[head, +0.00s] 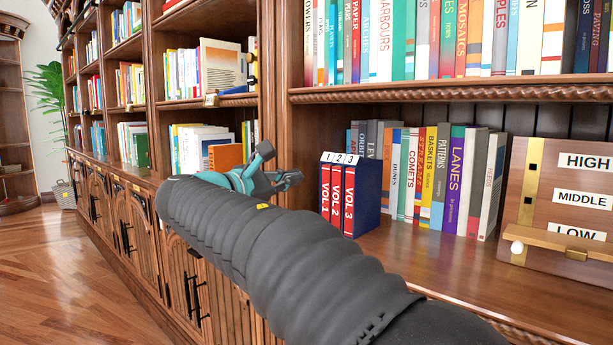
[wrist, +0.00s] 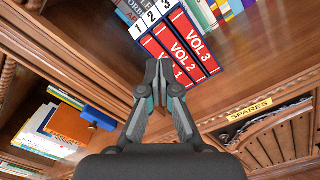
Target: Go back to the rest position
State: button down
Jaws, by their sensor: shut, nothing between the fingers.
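My gripper (head: 287,180) is at the end of my arm, which reaches from the lower right of the head view toward the bookcase. It is in front of the shelf edge, left of three red volumes. In the wrist view, my gripper (wrist: 159,72) has its fingertips together with nothing between them. The red volumes, VOL 1 (head: 325,192), VOL 2 (head: 336,196) and VOL 3 (head: 349,202), stand upright side by side in a dark blue case (head: 368,192). They are numbered 1, 2, 3 from left to right.
A row of books (head: 430,175) stands right of the volumes. A wooden panel (head: 560,190) marked HIGH, MIDDLE and LOW stands at the far right. A bookcase upright (head: 283,100) is close behind my gripper. A SPARES label (wrist: 250,108) is below the shelf. Open floor (head: 70,280) lies at left.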

jog(key=s+a+f+m+g+y, duration=0.1)
jog(key=a+f+y, duration=0.1)
jog(key=f, duration=0.4)
jog(key=s+a+f+m+g+y, duration=0.1)
jog(key=a+f+y, duration=0.1)
jog(key=f, duration=0.4)
jog(key=s+d+f+m+g+y, duration=0.2)
jog(key=s+d+f+g, duration=0.15)
jog(key=f, duration=0.45)
jog(key=s+d+f+m+g+y, duration=0.1)
jog(key=s+d+f+m, duration=0.2)
jog(key=s+d+m, duration=0.2)
jog(key=s+d+f+m+g+y, duration=0.1)
jog(key=s+d+f+m, duration=0.3)
jog(key=s+d, duration=0.7)
jog(key=s+d+f+m+g+y, duration=0.1)
jog(key=s+d+f+m+y, duration=0.2)
jog(key=s+d+m, duration=0.4)
jog(key=s+d+f, duration=0.1)
jog(key=s+d, duration=0.1)
jog(key=s, duration=0.1)
jog(key=shift+m, duration=0.4)
jog(key=shift+s+a+f, duration=0.1)
jog(key=shift+a, duration=0.1)
